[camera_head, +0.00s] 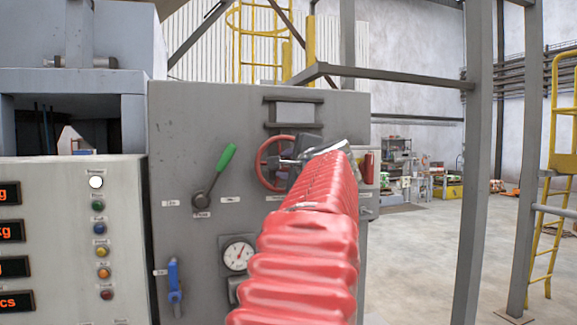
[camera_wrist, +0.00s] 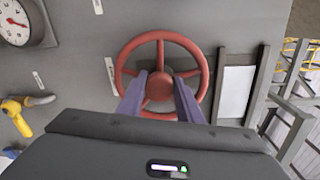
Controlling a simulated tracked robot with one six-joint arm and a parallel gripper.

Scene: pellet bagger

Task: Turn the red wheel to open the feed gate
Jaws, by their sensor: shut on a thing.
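The red wheel (camera_head: 264,158) is mounted on the grey machine panel (camera_head: 180,130), below a small framed window. It is a spoked ring with a hub in the wrist view (camera_wrist: 159,37). My gripper (camera_wrist: 161,80) is at the wheel, its two fingers reaching over the near rim to either side of the hub. It is shut on the wheel; the exact contact is hard to see. In the head view my gripper (camera_head: 299,158) and red-sleeved arm hide the wheel's right side.
A green-handled lever (camera_head: 221,168) sits left of the wheel. A gauge (camera_head: 238,255) and a blue handle (camera_head: 173,278) are lower. A yellow handle (camera_wrist: 17,114) shows in the wrist view. A grey post (camera_head: 477,170) stands right, with open floor around it.

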